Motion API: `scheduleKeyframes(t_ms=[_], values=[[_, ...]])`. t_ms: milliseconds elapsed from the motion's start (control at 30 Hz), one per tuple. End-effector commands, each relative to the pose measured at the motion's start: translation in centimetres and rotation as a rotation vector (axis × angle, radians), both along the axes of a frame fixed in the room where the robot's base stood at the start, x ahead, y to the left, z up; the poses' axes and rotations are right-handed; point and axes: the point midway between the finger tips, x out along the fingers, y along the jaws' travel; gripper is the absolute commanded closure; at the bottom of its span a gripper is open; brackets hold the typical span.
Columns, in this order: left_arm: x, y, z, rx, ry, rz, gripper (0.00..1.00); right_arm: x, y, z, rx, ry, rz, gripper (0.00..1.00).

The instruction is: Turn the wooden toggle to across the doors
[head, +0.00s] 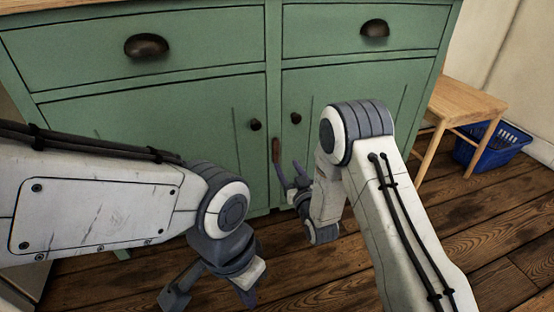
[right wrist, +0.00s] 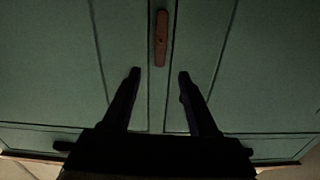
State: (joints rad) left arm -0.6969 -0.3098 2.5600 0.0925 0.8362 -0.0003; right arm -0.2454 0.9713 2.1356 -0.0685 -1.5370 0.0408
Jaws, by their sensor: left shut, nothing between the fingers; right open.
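The wooden toggle (head: 276,151) is a narrow reddish-brown bar on the green cupboard front, at the centre post between the two doors. It stands upright, along the post, and also shows upright in the right wrist view (right wrist: 161,38). My right gripper (head: 291,178) is open and empty, close to the doors and just below and right of the toggle. In the right wrist view its two fingers (right wrist: 159,75) sit apart, one on each side of the toggle's line, with their tips below its lower end. My left gripper (head: 213,291) is shut and empty, low in front of the cupboard.
Two dark round knobs (head: 255,124) (head: 295,118) flank the centre post above the toggle. Drawers with dark cup handles (head: 147,45) are higher up. A wooden stool (head: 459,103) and a blue basket (head: 493,148) stand at right. The plank floor in front is open.

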Motion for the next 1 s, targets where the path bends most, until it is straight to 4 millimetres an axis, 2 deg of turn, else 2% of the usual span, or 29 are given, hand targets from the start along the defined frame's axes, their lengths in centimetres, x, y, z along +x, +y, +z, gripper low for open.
scheduleKeyframes(t_ms=[500,700,967,1000], values=[[0.0,0.0,-4.2,0.0,0.0,0.0,1.0,8.1,2.7,-0.1,0.001,-0.004,0.001,0.4],[0.0,0.0,-4.7,0.0,0.0,0.0,1.0,9.4,3.1,0.1,0.001,-0.001,0.001,0.4],[0.0,0.0,-4.6,0.0,0.0,0.0,1.0,9.5,3.1,0.1,-0.001,0.002,0.0,0.4],[0.0,0.0,-4.6,0.0,0.0,0.0,1.0,9.5,3.1,0.1,0.0,0.001,0.0,0.52]])
